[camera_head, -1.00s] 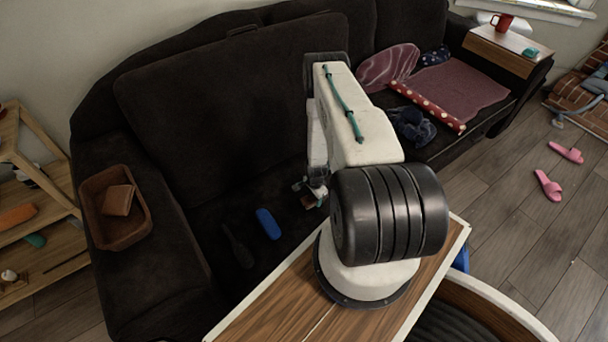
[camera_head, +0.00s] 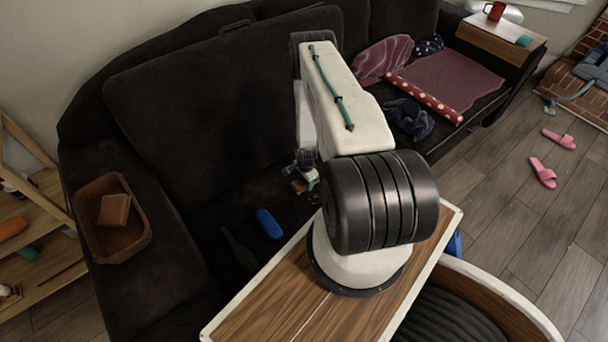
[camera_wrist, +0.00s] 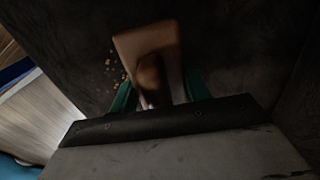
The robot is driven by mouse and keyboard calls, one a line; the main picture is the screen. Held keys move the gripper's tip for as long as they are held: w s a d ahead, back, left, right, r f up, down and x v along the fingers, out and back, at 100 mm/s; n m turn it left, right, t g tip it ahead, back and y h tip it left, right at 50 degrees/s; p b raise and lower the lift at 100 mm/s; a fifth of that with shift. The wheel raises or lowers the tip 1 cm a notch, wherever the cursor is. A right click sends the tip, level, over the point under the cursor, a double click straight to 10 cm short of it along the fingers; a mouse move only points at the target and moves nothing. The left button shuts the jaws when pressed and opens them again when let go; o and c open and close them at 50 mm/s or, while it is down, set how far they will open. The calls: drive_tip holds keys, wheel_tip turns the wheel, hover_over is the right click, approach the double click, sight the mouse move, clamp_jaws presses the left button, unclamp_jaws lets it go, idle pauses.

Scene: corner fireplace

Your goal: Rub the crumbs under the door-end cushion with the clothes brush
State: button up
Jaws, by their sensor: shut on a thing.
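My gripper (camera_head: 305,180) is low over the dark sofa seat, partly hidden behind my own arm. In the wrist view its green fingers (camera_wrist: 157,98) are shut on the brown wooden clothes brush (camera_wrist: 146,46). The brush is blurred, at or close above the dark fabric; I cannot tell whether it touches. Tan crumbs (camera_wrist: 115,66) lie on the fabric just left of the brush. A large dark cushion (camera_head: 215,100) leans upright against the sofa back, behind the bare seat area.
A blue case (camera_head: 269,223) and a dark long-handled object (camera_head: 238,249) lie on the seat. A brown tray (camera_head: 140,240) rests on the left arm. A wood-topped table (camera_head: 270,310) stands in front. Cloths and a dotted roll (camera_head: 425,97) lie farther right.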

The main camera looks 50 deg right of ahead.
drive_tip(key=shift+r, duration=2.5)
